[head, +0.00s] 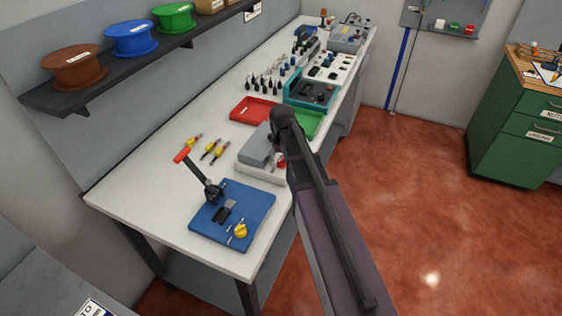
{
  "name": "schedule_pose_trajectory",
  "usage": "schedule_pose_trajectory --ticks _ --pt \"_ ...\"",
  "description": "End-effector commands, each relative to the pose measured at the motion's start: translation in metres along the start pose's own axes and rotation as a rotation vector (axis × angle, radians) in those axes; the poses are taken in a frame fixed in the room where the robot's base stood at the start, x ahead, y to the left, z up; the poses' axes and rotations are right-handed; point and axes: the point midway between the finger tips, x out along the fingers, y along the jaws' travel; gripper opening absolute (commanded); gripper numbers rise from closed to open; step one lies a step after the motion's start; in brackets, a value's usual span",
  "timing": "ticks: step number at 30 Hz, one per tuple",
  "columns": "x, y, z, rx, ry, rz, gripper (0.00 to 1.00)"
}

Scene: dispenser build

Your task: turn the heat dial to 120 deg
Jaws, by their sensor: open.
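I cannot make out the heat dial for certain. A pale grey unit (258,152) with a raised grey top stands on the white bench. A small red part (281,163) shows at its right end, too small to tell if it is a dial. My dark arm crosses in front of the unit's right side and hides part of it. My gripper's fingers do not show. Another grey device (346,38) stands at the bench's far end, with its controls too small to read.
The white bench (135,205) holds a blue mat (262,200) with a red-handled lever press (200,178), a red tray (240,107), a green tray (312,122) and yellow-red tools (210,148). A shelf (60,103) with spools hangs left. Red floor (420,200) is open right.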

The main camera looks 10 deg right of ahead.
Motion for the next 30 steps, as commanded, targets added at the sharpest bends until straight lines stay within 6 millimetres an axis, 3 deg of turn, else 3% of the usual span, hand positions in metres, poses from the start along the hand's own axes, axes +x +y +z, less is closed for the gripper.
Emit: schedule_pose_trajectory --ticks 4,12,30 --pt "-0.0002 0.0001 0.0000 0.000 0.000 0.000 0.83" --pt "-0.0001 0.0002 0.0000 0.000 0.000 0.000 0.03" --pt "0.0000 -0.0006 0.0001 0.113 0.000 -0.001 0.02"
